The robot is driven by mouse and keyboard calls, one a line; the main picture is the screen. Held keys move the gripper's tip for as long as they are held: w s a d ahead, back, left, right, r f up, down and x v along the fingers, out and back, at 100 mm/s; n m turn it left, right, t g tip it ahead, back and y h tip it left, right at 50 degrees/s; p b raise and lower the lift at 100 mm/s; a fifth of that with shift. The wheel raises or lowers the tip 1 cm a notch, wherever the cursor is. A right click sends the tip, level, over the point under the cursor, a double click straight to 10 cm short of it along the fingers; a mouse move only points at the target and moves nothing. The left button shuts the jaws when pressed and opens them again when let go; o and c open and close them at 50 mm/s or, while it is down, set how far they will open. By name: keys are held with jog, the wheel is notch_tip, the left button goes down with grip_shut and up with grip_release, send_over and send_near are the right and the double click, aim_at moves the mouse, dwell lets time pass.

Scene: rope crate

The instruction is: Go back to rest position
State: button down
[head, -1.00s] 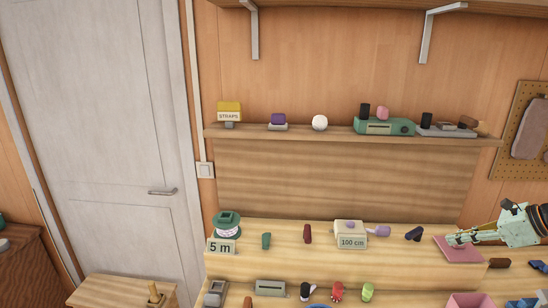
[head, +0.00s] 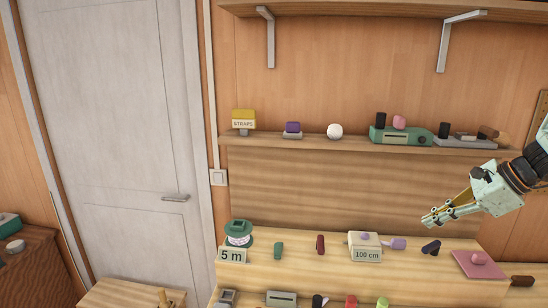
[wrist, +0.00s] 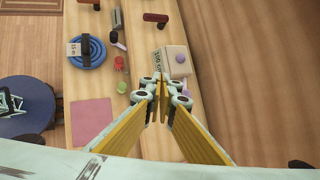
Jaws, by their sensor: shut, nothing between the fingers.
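My gripper (head: 428,221) is at the right of the head view, raised above the right end of the stepped wooden bench (head: 300,268). It is shut and empty. In the wrist view my gripper (wrist: 161,88) points down over the bench, with its yellow-lined fingers meeting near the middle.
A box marked 100 cm (head: 364,246), a green spool (head: 238,232) and small coloured objects stand on the bench. Above is a shelf (head: 300,143) with a green device (head: 400,136). A blue coil (wrist: 87,52) shows in the wrist view. The air around my gripper is clear.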

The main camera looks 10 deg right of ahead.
jog(key=s+a+r+n+b, duration=0.1)
jog(key=s+a+r+n, duration=0.15)
jog(key=a+r, duration=0.4)
jog(key=s+a+r+n+g+h, duration=0.1)
jog(key=a+r+n, duration=0.2)
jog(key=a, duration=0.6)
jog(key=s+a+r+n+b, duration=0.1)
jog(key=s+a+r+n, duration=0.2)
jog(key=a, duration=0.5)
jog(key=s+a+r+n+g+h, duration=0.1)
jog(key=s+a+r+n, duration=0.3)
jog(key=s+a, duration=0.45)
jog(key=s+f+n+h, duration=0.1)
jog(key=s+f+n, duration=0.1)
jog(key=s, duration=0.6)
jog(key=s+a+f+n+h+b, duration=0.1)
jog(key=s+f+n, duration=0.1)
jog(key=s+n, duration=0.3)
jog(key=s+a+f+n+h+b, duration=0.1)
jog(key=s+f+n, duration=0.2)
jog(key=s, duration=0.7)
jog(key=shift+s+a+n, duration=0.15)
jog(key=shift+s+n, duration=0.2)
jog(key=shift+n, duration=0.1)
